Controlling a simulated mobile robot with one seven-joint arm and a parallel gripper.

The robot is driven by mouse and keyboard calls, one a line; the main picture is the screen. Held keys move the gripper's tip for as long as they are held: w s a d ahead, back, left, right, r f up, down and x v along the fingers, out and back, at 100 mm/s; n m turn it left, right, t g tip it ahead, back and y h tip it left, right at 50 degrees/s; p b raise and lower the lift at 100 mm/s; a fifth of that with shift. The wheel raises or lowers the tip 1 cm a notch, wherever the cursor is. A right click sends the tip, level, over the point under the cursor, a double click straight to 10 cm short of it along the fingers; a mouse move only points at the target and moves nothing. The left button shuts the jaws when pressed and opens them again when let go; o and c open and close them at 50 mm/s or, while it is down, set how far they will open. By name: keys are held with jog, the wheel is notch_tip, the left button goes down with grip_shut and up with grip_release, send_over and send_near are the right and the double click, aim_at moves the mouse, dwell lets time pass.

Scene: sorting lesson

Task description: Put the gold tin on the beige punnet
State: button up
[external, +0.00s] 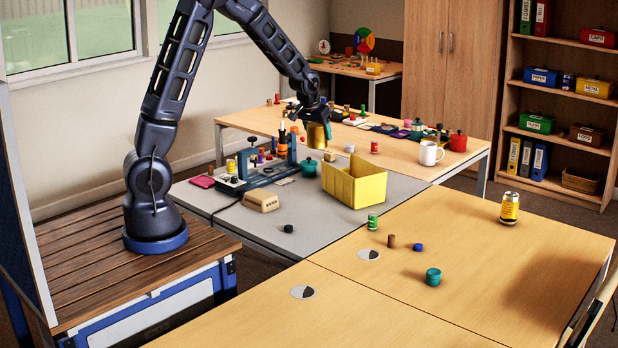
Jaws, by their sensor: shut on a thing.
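The gold tin (318,136) is in my gripper (314,118), which is shut on its upper part. It hangs upright above the grey table, behind the yellow bin, apart from the surface. The beige punnet (261,201) appears to be the small, low beige box with slots in its side, on the grey table left of the yellow bin. Its flat side seems to face up; I cannot tell more at this size. My gripper is above and to the right of it, farther back.
The open yellow bin (368,190) stands in front of my gripper. A blue rack (272,172) with tools stands to the left, and a teal pot (309,167) sits below. A black disc (288,229) lies in front of the punnet. Bare grey surface surrounds the disc.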

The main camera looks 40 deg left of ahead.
jog(key=s+a+n+y, duration=0.1)
jog(key=s+a+n, duration=0.1)
jog(key=s+a, duration=0.5)
jog(key=s+a+n+y, duration=0.1)
jog(key=s+a+n, duration=0.1)
jog(key=a, duration=1)
send_over(261, 193)
jog(key=shift+g, duration=0.3)
notch_tip(261, 193, down, 20)
jog(key=shift+f, duration=0.15)
jog(key=shift+f, duration=0.1)
jog(key=o, duration=1)
